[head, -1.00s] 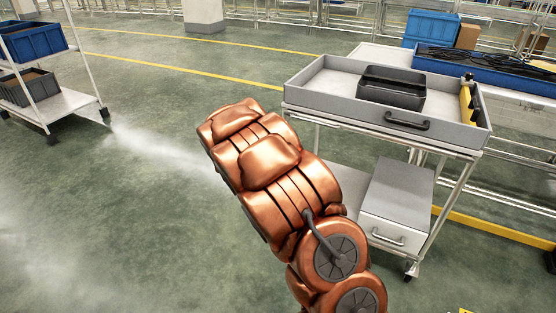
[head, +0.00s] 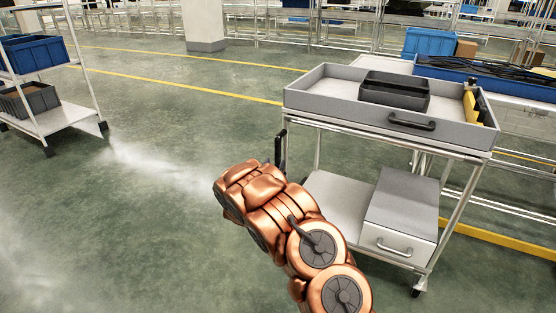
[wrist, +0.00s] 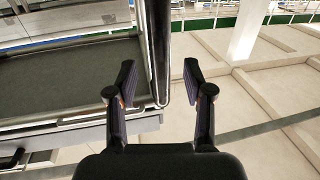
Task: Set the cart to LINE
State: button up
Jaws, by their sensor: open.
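The cart (head: 400,140) stands at the right in the head view. Its grey top tray holds a black bin (head: 394,92) and has a dark handle on its front. My gripper (wrist: 160,75) is open in the wrist view, its two dark fingers apart. A metal tube or edge of what looks like the cart shows between the fingers, nearer the left one; I cannot tell whether they touch. I cannot read any LINE marking.
A yellow and black piece (head: 473,105) sits at the tray's right end. A white drawer box (head: 400,215) rests on the lower shelf. A rack with bins (head: 35,98) stands at the left. A long blue bin (head: 490,76) lies behind the cart. Open green floor lies between.

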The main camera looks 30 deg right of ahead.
aim_at(277, 159)
jog(key=shift+b+x, duration=0.35)
jog(key=shift+x, duration=2.25)
jog(key=shift+c, duration=0.3)
grip_shut()
